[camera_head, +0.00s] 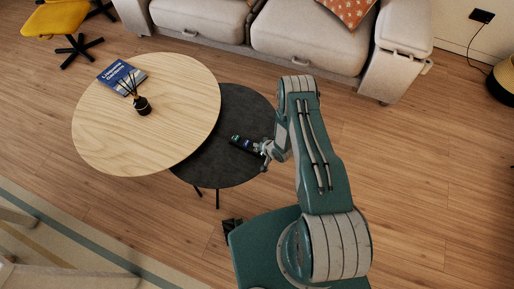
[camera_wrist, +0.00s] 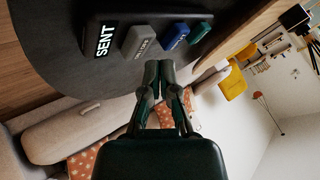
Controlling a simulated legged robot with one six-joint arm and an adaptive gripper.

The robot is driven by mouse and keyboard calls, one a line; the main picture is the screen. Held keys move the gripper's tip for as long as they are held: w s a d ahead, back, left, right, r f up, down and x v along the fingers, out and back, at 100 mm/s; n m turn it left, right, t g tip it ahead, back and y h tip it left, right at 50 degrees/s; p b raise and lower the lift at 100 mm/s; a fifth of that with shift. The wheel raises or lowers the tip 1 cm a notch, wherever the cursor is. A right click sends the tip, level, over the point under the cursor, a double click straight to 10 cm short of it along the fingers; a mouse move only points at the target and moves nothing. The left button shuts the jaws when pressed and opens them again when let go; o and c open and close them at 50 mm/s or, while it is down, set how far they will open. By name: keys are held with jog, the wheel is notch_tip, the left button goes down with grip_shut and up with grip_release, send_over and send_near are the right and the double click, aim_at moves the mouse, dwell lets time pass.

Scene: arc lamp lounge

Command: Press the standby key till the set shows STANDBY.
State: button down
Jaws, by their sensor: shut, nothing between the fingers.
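A dark control set (camera_wrist: 118,90) lies on the round black table (camera_wrist: 40,65). In the wrist view its display (camera_wrist: 106,39) reads SENT in white letters. Beside the display is a row of raised keys: a grey key (camera_wrist: 138,42) with lettering too small to read surely, a blue key (camera_wrist: 175,36) and a green key (camera_wrist: 200,31). I cannot tell which is the standby key. My gripper (camera_wrist: 165,66) is shut and empty, its tips just below the grey and blue keys in the picture; contact cannot be told. In the head view the set (camera_head: 243,145) is small, with my gripper (camera_head: 265,152) at its right end.
A light wooden round table (camera_head: 110,150) overlaps the black one at left, with a blue book (camera_head: 122,76) and a dark reed diffuser (camera_head: 142,105). A grey sofa (camera_head: 300,40) stands behind. A yellow chair (camera_head: 55,18) is at far left. Wooden floor lies open at right.

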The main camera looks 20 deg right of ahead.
jog(key=shift+r, duration=2.5)
